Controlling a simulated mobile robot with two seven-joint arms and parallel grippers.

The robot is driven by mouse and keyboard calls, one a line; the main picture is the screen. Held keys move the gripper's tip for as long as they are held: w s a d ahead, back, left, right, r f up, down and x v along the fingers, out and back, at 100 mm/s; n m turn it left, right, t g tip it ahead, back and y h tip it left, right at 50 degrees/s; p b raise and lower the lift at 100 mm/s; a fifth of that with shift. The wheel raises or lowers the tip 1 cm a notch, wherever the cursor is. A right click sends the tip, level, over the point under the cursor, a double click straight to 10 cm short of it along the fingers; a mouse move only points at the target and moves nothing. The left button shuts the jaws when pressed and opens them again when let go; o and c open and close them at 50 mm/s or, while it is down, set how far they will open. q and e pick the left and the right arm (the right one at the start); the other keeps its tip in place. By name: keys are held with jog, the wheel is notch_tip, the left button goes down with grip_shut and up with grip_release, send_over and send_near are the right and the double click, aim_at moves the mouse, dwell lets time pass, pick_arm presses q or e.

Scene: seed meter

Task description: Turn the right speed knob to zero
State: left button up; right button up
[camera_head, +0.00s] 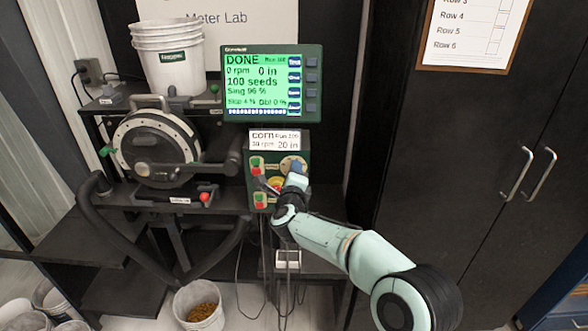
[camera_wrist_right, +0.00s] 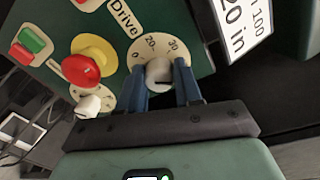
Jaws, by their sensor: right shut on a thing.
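The pale speed knob (camera_wrist_right: 159,74) sits at the centre of a cream dial (camera_wrist_right: 146,45) marked 0, 20 and 30 in the right wrist view. The dial (camera_head: 293,163) shows at the upper right of the green control box in the head view. My right gripper (camera_wrist_right: 164,75) is shut on the knob, with a blue finger on each side. A dark mark shows on the knob's near side; the exact setting is unclear. In the head view my right gripper (camera_head: 296,178) covers the knob. My left gripper is not in view.
A red button on yellow (camera_wrist_right: 82,68), a second pale knob (camera_wrist_right: 88,106) and red-green switches (camera_wrist_right: 30,42) sit beside the dial. The monitor (camera_head: 271,83) above reads DONE, 0 rpm. The round seed meter (camera_head: 155,148) stands left; a seed bucket (camera_head: 199,306) is below.

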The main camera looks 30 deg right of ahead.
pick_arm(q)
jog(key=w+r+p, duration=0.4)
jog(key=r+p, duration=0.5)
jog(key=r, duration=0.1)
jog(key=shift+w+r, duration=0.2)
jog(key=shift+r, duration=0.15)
pick_arm(e)
jog(key=shift+f+n+t+h, duration=0.15)
jog(key=shift+n+t+h, duration=0.2)
jog(key=shift+n, duration=7.3)
jog(key=shift+f+n+t+h, duration=0.1)
jog(key=shift+n+t+h, duration=0.2)
jog(key=shift+n, duration=7.35)
jog(key=o, duration=1)
jog(key=shift+o, duration=0.2)
